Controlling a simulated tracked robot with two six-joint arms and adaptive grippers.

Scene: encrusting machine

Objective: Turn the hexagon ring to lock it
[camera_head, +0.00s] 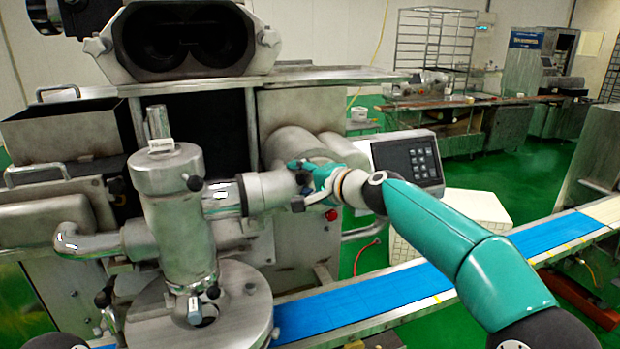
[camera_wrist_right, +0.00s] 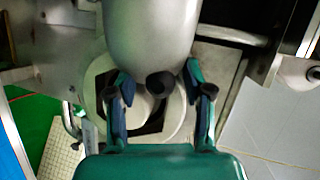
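In the head view a horizontal metal pipe runs right from an upright steel cylinder (camera_head: 175,190) to a thick grey collar (camera_head: 268,191). This collar may be the hexagon ring; I cannot make out six sides. My right gripper (camera_head: 303,184) is at the right end of this collar, partly covering it. In the right wrist view my right gripper (camera_wrist_right: 158,78) has its two fingers apart. A grey rounded metal part (camera_wrist_right: 150,30) with a dark knob (camera_wrist_right: 160,85) shows between them, with gaps on both sides. I cannot tell whether a finger touches metal. My left gripper is not in view.
A round steel base (camera_head: 200,318) stands below the cylinder. A blue conveyor belt (camera_head: 370,292) runs past the machine's front. A keypad panel (camera_head: 409,160) is close behind my right arm. A red button (camera_head: 332,215) is on the machine body below the gripper.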

